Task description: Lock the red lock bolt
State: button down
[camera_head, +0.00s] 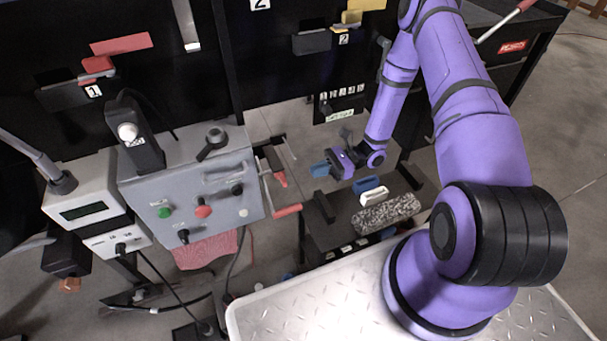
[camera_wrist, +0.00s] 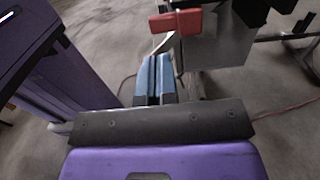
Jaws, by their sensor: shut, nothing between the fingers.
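A small red bolt-like piece (camera_head: 281,179) sits on the metal bracket at the right side of the grey control box (camera_head: 190,195). A red bar-shaped handle (camera_head: 287,211) sticks out just below it. I cannot tell for sure which one is the lock bolt. In the wrist view a red handle (camera_wrist: 176,22) crosses just beyond the fingertips, in front of a grey metal box face. My purple gripper (camera_head: 321,170) has blue fingers, which show pressed together in the wrist view (camera_wrist: 157,75). It is shut and empty, to the right of the red pieces and apart from them.
A dark bench with a blue block (camera_head: 369,184), a white block (camera_head: 374,196) and a speckled grey roll (camera_head: 386,213) lies below my gripper. Black cabinets stand behind, with a red plate (camera_head: 120,44). A grey meter box (camera_head: 95,212) stands at left.

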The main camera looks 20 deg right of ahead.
jog(key=d, duration=0.6)
jog(key=shift+d, duration=0.2)
jog(key=s+a+r+n+g+h, duration=0.15)
jog(key=r+n+h, duration=0.4)
jog(key=r, duration=0.85)
jog(key=s+a+r+n+g+h, duration=0.1)
jog(key=s+r+n+g+h, duration=0.3)
jog(key=r, duration=1)
jog(key=s+r+n+t+h, duration=0.8)
jog(key=s+r+t, duration=0.3)
jog(key=s+r, duration=0.5)
jog(key=shift+r, duration=1.45)
jog(key=shift+n+h, duration=0.25)
